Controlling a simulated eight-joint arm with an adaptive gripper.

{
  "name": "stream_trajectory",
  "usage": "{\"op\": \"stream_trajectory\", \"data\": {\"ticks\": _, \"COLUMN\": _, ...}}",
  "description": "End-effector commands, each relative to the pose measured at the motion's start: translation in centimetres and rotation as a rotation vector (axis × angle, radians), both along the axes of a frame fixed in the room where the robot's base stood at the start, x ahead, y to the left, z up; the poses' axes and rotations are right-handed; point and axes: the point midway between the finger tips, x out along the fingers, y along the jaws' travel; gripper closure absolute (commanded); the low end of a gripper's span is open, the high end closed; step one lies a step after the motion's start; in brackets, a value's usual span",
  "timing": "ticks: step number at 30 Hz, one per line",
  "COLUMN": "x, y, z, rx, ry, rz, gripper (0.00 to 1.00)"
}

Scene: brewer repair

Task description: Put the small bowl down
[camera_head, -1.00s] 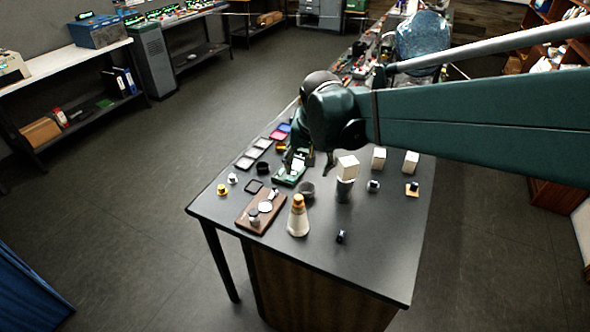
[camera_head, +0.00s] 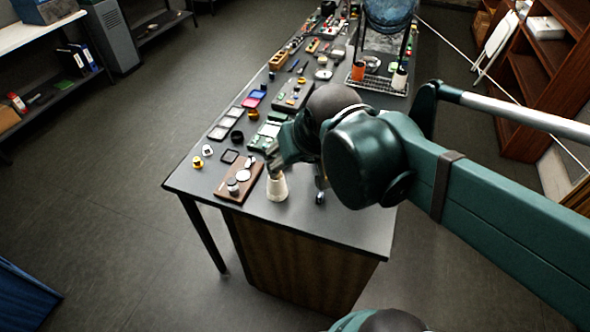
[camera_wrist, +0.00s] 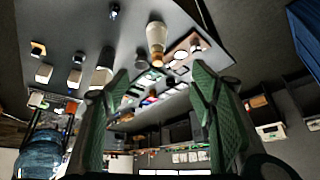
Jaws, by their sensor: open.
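My gripper (camera_head: 272,160) is open, above the near part of the dark table, close to the top of a pale cone-shaped flask (camera_head: 277,188). In the wrist view its two green fingers (camera_wrist: 160,88) are spread wide with nothing held between them. A small dark grey round bowl (camera_wrist: 142,59) appears to rest on the table beside the flask (camera_wrist: 156,36), apart from the fingers. In the head view my gripper and arm hide that spot. Another small dark round dish (camera_head: 237,136) stands farther left; I cannot tell for certain which is the task's bowl.
A brown board (camera_head: 240,183) with small round parts lies left of the flask. Shallow trays (camera_head: 225,122) line the table's left side. White blocks (camera_wrist: 75,77) stand on the table in the wrist view. A wire rack (camera_head: 375,85) is farther back. The front right corner is clear.

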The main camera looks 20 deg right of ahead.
Motion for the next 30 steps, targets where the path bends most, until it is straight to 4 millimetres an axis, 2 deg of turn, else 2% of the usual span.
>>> {"op": "stream_trajectory", "data": {"ticks": 3, "x": -1.5, "y": 0.3, "z": -0.3, "rx": -0.018, "ry": -0.023, "rz": 0.037, "gripper": 0.44}}
{"op": "stream_trajectory", "data": {"ticks": 10, "x": -3.1, "y": 0.6, "z": -0.6, "rx": -0.042, "ry": -0.052, "rz": 0.084, "gripper": 0.44}}
{"op": "stream_trajectory", "data": {"ticks": 25, "x": -3.3, "y": 0.7, "z": -0.8, "rx": -0.047, "ry": -0.059, "rz": 0.095, "gripper": 0.44}}
{"op": "stream_trajectory", "data": {"ticks": 30, "x": -3.3, "y": 0.7, "z": -1.6, "rx": -0.047, "ry": -0.059, "rz": 0.094, "gripper": 0.44}}
